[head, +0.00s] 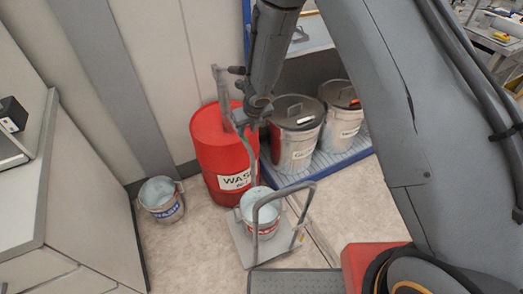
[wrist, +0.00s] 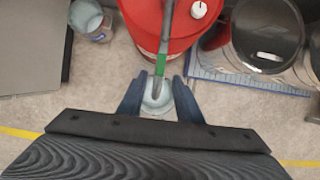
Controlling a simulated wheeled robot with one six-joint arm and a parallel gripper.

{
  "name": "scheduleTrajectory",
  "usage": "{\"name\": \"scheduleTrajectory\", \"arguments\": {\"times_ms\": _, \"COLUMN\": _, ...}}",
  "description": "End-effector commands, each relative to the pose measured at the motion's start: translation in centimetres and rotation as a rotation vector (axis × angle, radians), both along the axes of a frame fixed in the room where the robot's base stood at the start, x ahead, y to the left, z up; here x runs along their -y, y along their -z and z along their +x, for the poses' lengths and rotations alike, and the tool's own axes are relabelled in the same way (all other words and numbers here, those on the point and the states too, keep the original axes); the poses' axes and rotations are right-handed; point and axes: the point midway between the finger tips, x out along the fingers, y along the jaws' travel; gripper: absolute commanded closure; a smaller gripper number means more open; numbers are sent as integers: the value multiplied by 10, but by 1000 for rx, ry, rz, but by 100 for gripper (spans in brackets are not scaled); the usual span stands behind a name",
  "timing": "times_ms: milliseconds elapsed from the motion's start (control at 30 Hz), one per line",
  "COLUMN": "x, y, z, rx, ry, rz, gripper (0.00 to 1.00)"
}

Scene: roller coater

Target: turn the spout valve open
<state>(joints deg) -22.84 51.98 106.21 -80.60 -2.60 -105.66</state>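The red drum (head: 212,145) with a white "WASH" label stands against the wall. A grey pump with a curved spout pipe (head: 251,158) rises from it and hangs over a bucket (head: 266,222). In the wrist view the grey spout pipe (wrist: 166,35) carries a green part (wrist: 162,66), which may be the valve; I cannot tell its setting. My gripper (wrist: 160,92) is open, its two blue fingers apart on either side of the pipe's lower end. I cannot tell whether either finger touches it. In the head view my wrist (head: 256,108) is beside the pump and hides part of it.
The bucket stands on a grey trolley (head: 244,245) with an upright handle. Another bucket (head: 162,199) is on the floor at left. Labelled metal cans (head: 296,140) stand on a blue-edged pallet (head: 345,155) at right. A grey cabinet (head: 75,195) fills the left side.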

Motion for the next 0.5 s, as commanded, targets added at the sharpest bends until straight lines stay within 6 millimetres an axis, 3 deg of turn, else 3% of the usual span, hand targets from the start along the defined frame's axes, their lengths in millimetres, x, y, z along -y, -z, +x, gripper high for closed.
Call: {"name": "scheduleTrajectory", "arguments": {"times_ms": 500, "x": 16, "y": 5, "z": -25, "rx": 1, "ry": 1, "rz": 1, "gripper": 68}}
